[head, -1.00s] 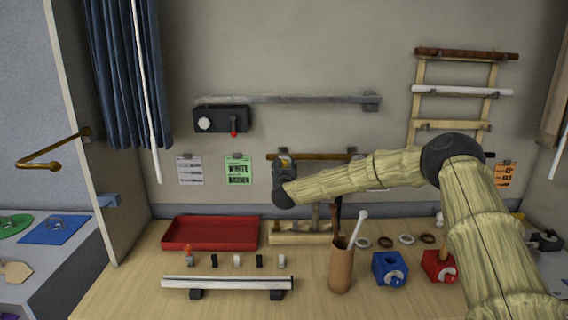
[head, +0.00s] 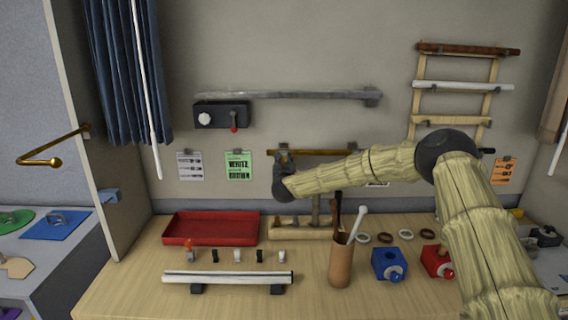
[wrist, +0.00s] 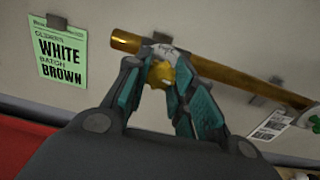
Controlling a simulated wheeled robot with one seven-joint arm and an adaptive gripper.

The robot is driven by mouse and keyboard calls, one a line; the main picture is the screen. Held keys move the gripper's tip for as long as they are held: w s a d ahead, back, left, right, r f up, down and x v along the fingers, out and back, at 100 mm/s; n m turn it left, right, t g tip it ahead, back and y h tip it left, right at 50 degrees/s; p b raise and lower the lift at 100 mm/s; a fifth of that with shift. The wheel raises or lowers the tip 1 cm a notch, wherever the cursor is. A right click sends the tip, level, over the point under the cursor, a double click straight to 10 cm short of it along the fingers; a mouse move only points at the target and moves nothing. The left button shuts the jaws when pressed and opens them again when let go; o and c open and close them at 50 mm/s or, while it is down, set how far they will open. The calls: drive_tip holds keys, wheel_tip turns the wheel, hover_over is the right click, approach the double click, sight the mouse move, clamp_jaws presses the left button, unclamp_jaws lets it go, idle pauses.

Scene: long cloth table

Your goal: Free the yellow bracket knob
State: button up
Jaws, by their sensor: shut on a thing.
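The yellow bracket knob (wrist: 161,73) shows in the wrist view, between the teal fingers of my gripper (wrist: 165,75). The fingers are shut on it and hide part of it. A pale bracket piece sits just above the knob, against a brass rod (wrist: 215,70) that runs along the wall. In the head view my gripper (head: 284,158) is at the left part of the brass rod (head: 325,152), and the knob is too small there to make out clearly.
A green notice (head: 238,165) hangs on the wall left of my gripper. Below are a red tray (head: 212,228), a wooden rack (head: 290,231) and a brown cup (head: 341,264) with sticks in it. A grey rail (head: 290,95) runs on the wall above.

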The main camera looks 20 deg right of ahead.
drive_tip(key=shift+f+b, duration=0.1)
drive_tip(key=shift+b, duration=0.4)
drive_tip(key=shift+f+n+b, duration=0.15)
drive_tip(key=shift+n+b, duration=0.55)
drive_tip(key=shift+b, duration=0.3)
drive_tip(key=n+b, duration=0.3)
drive_tip(key=b, duration=0.1)
drive_tip(key=n+b, duration=0.3)
drive_tip(key=b, duration=0.1)
drive_tip(key=shift+n, duration=0.4)
drive_tip(key=n+b, duration=0.1)
drive_tip(key=n, duration=0.1)
drive_tip(key=shift+n+b, duration=0.3)
drive_tip(key=n+b, duration=0.1)
drive_tip(key=n, duration=0.3)
drive_tip(key=shift+r+b, duration=0.2)
drive_tip(key=shift+b, duration=0.1)
drive_tip(key=shift+n, duration=2.1)
